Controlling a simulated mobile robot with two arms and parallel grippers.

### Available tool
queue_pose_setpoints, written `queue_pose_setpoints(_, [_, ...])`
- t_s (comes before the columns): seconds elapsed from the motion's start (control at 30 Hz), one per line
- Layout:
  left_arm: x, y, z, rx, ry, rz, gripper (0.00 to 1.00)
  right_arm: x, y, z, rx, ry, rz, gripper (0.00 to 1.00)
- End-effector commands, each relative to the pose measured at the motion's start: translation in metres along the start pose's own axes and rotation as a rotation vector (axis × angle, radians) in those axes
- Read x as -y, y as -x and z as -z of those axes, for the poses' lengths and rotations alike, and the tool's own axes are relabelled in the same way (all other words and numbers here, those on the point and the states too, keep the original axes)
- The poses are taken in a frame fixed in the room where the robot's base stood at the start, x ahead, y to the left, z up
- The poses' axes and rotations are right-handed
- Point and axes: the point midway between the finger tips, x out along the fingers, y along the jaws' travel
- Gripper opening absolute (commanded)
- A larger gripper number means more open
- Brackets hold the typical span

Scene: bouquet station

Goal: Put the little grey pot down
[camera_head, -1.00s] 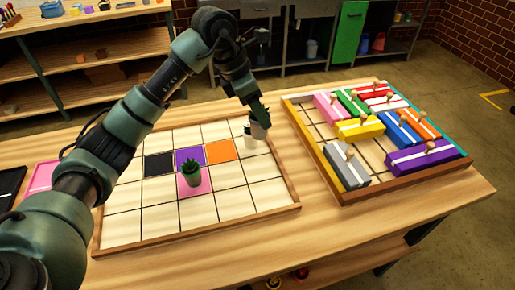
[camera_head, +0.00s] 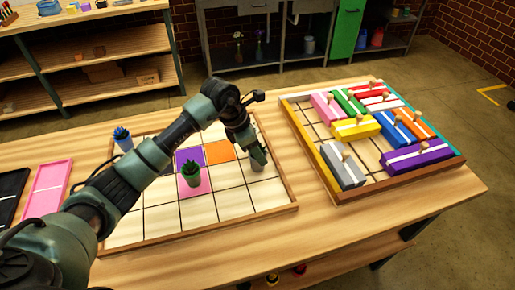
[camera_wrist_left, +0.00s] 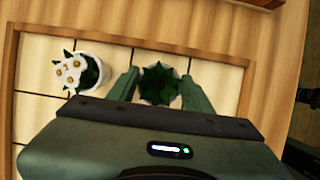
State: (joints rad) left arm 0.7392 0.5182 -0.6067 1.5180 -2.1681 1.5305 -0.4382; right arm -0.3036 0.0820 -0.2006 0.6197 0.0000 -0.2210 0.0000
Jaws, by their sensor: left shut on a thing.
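The little grey pot (camera_head: 257,164) holds a dark green plant that shows from above in the left wrist view (camera_wrist_left: 159,84). My left gripper (camera_head: 256,152) is shut on it, with one finger on each side of the plant in the wrist view. The pot is low over the right column of the wooden grid board (camera_head: 135,233); I cannot tell whether its base touches. A white pot with white flowers (camera_wrist_left: 92,76) stands beside it on the board in the wrist view. The arm hides that pot in the head view. My right gripper is out of view.
A green succulent pot (camera_head: 191,184) stands on a pink tile. Purple and orange (camera_head: 219,152) tiles lie nearby. A blue pot (camera_head: 123,139) stands at the back left. A tray of coloured blocks (camera_head: 403,178) is to the right. The board's front cells are free.

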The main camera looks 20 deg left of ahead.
Motion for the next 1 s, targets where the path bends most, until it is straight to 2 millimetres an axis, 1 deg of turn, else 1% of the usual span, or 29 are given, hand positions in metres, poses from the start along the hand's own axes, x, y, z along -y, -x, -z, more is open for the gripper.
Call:
queue_pose_setpoints(0.2, [0.0, -0.003, 0.001, 0.001, 0.0, -0.001, 0.0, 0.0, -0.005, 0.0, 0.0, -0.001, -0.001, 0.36])
queue_pose_setpoints(0.23, [0.0, -0.003, 0.001, -0.001, 0.0, 0.0, 0.58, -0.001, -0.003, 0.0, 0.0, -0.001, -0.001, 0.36])
queue_pose_setpoints(0.27, [0.0, -0.002, 0.001, -0.001, 0.0, 0.0, 0.67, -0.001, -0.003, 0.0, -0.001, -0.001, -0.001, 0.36])
queue_pose_setpoints(0.3, [0.0, -0.002, 0.001, -0.001, 0.0, 0.0, 0.72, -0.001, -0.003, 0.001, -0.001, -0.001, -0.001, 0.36])
queue_pose_setpoints(0.57, [0.0, -0.002, 0.001, 0.0, 0.0, 0.0, 0.72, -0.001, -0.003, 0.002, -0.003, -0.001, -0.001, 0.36])
queue_pose_setpoints(0.67, [0.0, 0.002, -0.001, 0.0, 0.0, 0.001, 0.72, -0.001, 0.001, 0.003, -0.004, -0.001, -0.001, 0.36])
queue_pose_setpoints(0.7, [-0.001, 0.004, 0.0, 0.001, 0.0, -0.002, 0.72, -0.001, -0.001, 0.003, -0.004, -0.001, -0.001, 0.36])
queue_pose_setpoints(0.77, [-0.001, 0.011, 0.0, 0.002, -0.001, -0.003, 0.72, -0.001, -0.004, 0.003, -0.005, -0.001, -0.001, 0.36])
queue_pose_setpoints(0.87, [-0.002, 0.029, 0.001, 0.002, -0.002, -0.005, 0.72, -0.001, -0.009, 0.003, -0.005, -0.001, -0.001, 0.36])
queue_pose_setpoints(1.0, [-0.002, 0.061, 0.001, 0.002, -0.002, -0.006, 0.72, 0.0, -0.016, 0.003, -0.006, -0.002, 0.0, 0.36])
